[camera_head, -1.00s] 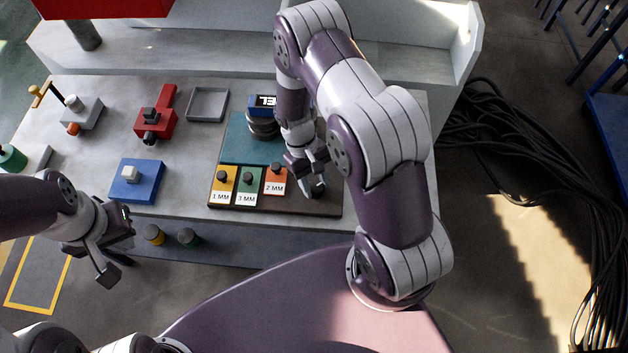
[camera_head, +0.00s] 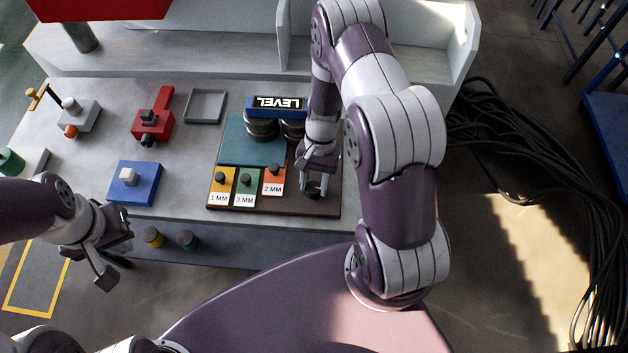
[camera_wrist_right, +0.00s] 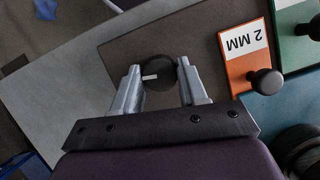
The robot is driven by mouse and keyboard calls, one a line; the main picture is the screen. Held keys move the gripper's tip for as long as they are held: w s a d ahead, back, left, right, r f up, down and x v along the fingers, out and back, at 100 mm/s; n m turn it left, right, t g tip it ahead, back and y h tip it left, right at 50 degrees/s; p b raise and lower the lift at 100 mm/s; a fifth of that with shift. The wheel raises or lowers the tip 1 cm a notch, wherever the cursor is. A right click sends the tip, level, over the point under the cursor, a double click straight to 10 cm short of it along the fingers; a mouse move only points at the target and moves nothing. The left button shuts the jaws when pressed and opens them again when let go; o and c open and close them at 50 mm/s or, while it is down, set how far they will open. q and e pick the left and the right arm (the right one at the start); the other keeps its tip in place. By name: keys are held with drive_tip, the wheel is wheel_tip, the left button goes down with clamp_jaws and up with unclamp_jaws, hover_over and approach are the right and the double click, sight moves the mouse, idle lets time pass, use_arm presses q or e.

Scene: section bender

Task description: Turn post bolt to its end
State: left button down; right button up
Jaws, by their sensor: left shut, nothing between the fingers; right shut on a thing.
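The post bolt is a round black knob with a white mark (camera_wrist_right: 160,73) on the front right of the dark brown board (camera_head: 285,208). It also shows as a dark spot at my right fingertips in the head view (camera_head: 313,195). My right gripper (camera_head: 316,185) is shut on the knob, one finger on each side of it in the wrist view (camera_wrist_right: 158,82). The knob's white mark points left in that view. My left gripper (camera_head: 117,255) is shut and empty, off the table's front edge at the lower left.
Yellow, green and orange plates marked 1 MM (camera_head: 221,186), 3 MM (camera_head: 246,187) and 2 MM (camera_head: 273,180) carry black knobs on the board. A blue block (camera_head: 136,183), red clamp (camera_head: 152,122) and grey tray (camera_head: 205,106) are left.

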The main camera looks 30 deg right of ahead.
drive_tip(key=shift+w+r+m+t, duration=0.1)
drive_tip(key=shift+m+t, duration=0.2)
drive_tip(key=shift+m, duration=0.3)
drive_tip(key=shift+d+m, duration=0.1)
drive_tip(key=shift+m, duration=0.2)
drive_tip(key=o, duration=1)
drive_tip(key=shift+o, duration=0.2)
drive_tip(key=b+v, duration=0.2)
drive_tip(key=v, duration=1)
drive_tip(key=shift+d+r, duration=0.2)
drive_tip(key=shift+d, duration=0.15)
